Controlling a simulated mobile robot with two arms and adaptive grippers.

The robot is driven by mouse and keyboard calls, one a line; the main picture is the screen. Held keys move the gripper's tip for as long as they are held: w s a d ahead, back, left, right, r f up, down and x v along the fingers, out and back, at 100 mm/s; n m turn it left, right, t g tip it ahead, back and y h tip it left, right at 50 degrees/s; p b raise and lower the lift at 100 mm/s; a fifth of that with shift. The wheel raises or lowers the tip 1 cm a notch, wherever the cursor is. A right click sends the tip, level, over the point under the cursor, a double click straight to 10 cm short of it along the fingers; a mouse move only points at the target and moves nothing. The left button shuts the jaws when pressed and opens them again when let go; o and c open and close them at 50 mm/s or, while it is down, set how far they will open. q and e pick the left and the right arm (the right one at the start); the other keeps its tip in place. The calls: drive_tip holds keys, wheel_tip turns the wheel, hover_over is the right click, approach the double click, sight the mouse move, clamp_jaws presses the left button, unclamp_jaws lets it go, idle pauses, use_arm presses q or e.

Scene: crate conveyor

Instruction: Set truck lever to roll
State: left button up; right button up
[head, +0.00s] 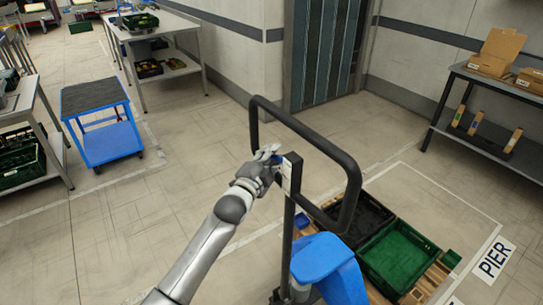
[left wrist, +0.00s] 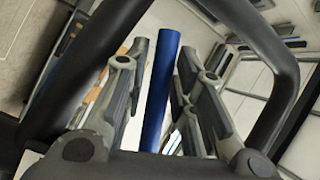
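The blue pallet truck (head: 330,265) stands in front of me, with a dark upright post and a black looped handle (head: 352,175). My left gripper (head: 270,155) is at the top of the post, inside the left part of the loop. In the left wrist view a blue lever (left wrist: 160,95) runs between the two fingers of my left gripper (left wrist: 158,85). The fingers are open, with a gap on each side of the lever. In the head view the gripper mostly hides the lever, and I cannot tell its setting. My right gripper is not in view.
A wooden pallet (head: 436,277) with a black crate (head: 385,207) and a green crate (head: 432,247) lies beyond the truck. A blue cart (head: 108,140) stands at the left. A shelf table (head: 455,72) with cardboard boxes stands at the right.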

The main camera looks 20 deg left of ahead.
use_arm(q)
clamp_jaws()
drive_tip(key=shift+w+a+r+m+t+b, duration=0.2)
drive_tip(key=shift+r+m+t+b, duration=0.4)
drive_tip(key=shift+m+b, duration=0.5)
drive_tip(key=shift+r+m+t+b, duration=0.3)
drive_tip(key=shift+r+m+b, duration=0.3)
drive_tip(key=shift+r+h, duration=0.25)
drive_tip(key=shift+h, duration=0.05)
unclamp_jaws()
